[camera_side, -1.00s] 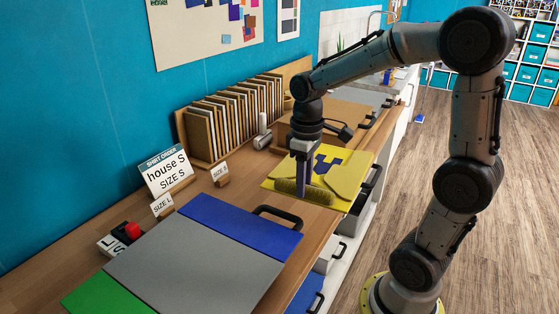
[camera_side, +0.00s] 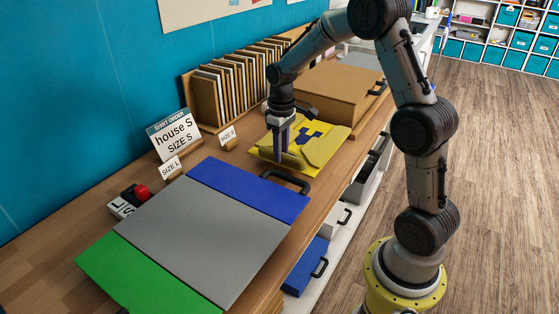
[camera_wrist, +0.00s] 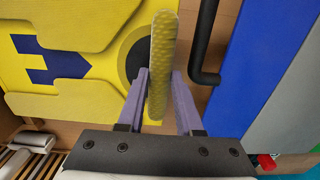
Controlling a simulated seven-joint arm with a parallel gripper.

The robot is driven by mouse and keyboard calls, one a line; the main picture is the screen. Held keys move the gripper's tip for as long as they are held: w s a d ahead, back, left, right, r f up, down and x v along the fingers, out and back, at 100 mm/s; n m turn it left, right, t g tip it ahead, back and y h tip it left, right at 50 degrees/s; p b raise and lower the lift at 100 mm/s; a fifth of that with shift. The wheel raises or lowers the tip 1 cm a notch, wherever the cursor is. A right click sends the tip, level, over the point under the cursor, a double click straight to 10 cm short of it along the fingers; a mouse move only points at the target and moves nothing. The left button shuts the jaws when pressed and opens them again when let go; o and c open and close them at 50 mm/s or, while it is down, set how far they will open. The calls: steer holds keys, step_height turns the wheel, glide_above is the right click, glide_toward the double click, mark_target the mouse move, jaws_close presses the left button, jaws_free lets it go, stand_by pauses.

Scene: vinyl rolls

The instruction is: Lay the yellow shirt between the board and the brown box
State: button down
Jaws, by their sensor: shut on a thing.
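The yellow shirt (camera_side: 322,150), folded and with a dark blue print, lies between the folding board and the brown box in the side view. In the wrist view the shirt (camera_wrist: 95,110) fills the left side, with its blue print and dark round neck opening. My gripper (camera_side: 281,153) points down at the shirt's board-side edge. In the wrist view my gripper (camera_wrist: 160,85) is shut on a textured yellow edge of the shirt, which stands up between the fingers. The board (camera_side: 210,232) has grey, blue and green panels. The brown box (camera_side: 325,88) stands behind the shirt.
A black handle (camera_side: 290,180) sits between shirt and board. Size cards, a house S sign (camera_side: 173,135) and a red button (camera_side: 141,191) stand along the wall side. A rack of frames (camera_side: 235,90) is behind. Drawers are below the counter's right edge.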

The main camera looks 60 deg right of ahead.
steer(key=shift+w+d+f, duration=0.15)
steer(key=shift+w+f, duration=0.2)
steer(key=shift+f, duration=1.75)
steer(key=c, duration=0.6)
jaws_free()
